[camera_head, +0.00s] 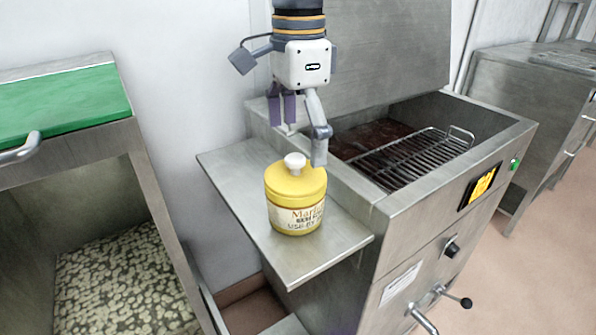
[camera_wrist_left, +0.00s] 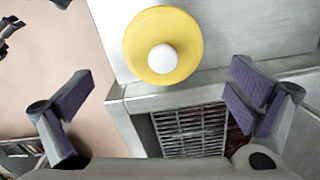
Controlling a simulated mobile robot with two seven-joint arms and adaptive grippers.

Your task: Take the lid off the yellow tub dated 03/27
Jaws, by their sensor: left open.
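A yellow tub (camera_head: 293,215) with a printed label stands upright on a steel side shelf. The label's date is too small to read surely. Its yellow lid (camera_head: 283,183) with a white knob (camera_head: 295,163) is on top. In the left wrist view the lid (camera_wrist_left: 140,40) and knob (camera_wrist_left: 162,59) show from above, at the upper middle. My left gripper (camera_head: 304,130) is open and empty, above and just behind the tub, with its fingers apart from the knob. The fingers also show wide apart in the left wrist view (camera_wrist_left: 158,100).
The steel side shelf (camera_head: 235,190) has bare room around the tub. To its right is a steel machine (camera_head: 410,225) with an open basin and a wire rack (camera_head: 415,155). A green-topped steel unit (camera_head: 60,105) stands at the left.

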